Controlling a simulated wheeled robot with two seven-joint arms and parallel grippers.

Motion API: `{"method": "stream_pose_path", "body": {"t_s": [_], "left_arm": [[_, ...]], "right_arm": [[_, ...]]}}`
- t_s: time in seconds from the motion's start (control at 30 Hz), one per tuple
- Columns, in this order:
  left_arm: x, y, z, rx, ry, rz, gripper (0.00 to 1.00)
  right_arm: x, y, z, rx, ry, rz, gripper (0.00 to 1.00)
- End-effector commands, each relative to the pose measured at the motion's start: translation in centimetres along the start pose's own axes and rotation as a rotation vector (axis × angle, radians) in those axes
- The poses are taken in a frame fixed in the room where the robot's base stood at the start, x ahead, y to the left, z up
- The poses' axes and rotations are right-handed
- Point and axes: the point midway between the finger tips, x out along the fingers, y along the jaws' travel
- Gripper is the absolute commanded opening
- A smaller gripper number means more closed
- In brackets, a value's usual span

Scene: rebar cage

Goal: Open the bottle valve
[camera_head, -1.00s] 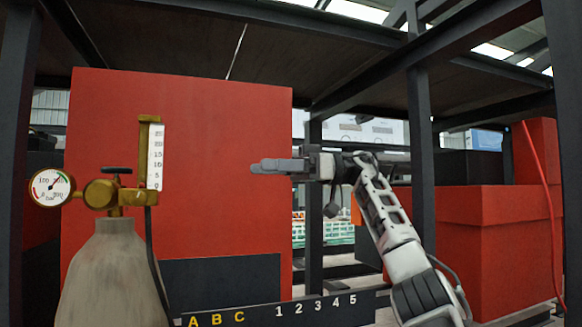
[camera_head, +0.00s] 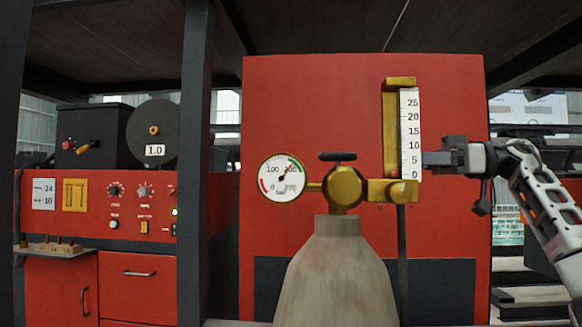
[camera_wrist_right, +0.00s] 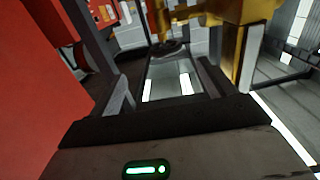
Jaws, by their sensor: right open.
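The grey gas bottle (camera_head: 335,280) stands upright in front of the red panel. Its brass regulator (camera_head: 345,188) carries the black valve handle (camera_head: 338,156) on top, a round gauge (camera_head: 283,178) at left and a white flow scale (camera_head: 409,130) at right. The gauge needle points up and right. My right gripper (camera_head: 430,158) is open and empty, just right of the flow scale and about level with the valve handle. In the right wrist view, brass parts (camera_wrist_right: 228,30) are at the top, with a dark round part (camera_wrist_right: 170,50) that looks like the handle. My left gripper is out of view.
A red panel (camera_head: 300,100) stands behind the bottle. A dark post (camera_head: 195,160) is at left, before a red control cabinet (camera_head: 140,280) with knobs and a black reel (camera_head: 152,135). The flow scale stands between my right gripper and the valve handle in the picture.

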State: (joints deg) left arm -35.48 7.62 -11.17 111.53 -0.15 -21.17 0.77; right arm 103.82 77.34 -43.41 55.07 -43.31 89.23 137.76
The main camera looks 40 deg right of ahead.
Motion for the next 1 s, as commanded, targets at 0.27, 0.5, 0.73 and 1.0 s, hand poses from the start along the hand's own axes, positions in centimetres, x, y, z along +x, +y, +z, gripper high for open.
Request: {"method": "stream_pose_path", "body": {"t_s": [0.27,0.5,0.73,1.0], "left_arm": [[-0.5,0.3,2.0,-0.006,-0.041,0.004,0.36],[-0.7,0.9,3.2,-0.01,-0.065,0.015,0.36],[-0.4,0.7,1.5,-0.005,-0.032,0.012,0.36],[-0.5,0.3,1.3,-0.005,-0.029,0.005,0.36]], "right_arm": [[3.1,-0.1,0.1,-0.002,0.0,-0.003,0.82],[8.4,-0.1,0.1,-0.002,0.0,-0.004,0.82],[13.0,-0.1,-0.1,0.0,0.0,-0.002,0.82],[15.6,0.0,-0.1,0.0,0.002,0.0,0.82]]}}
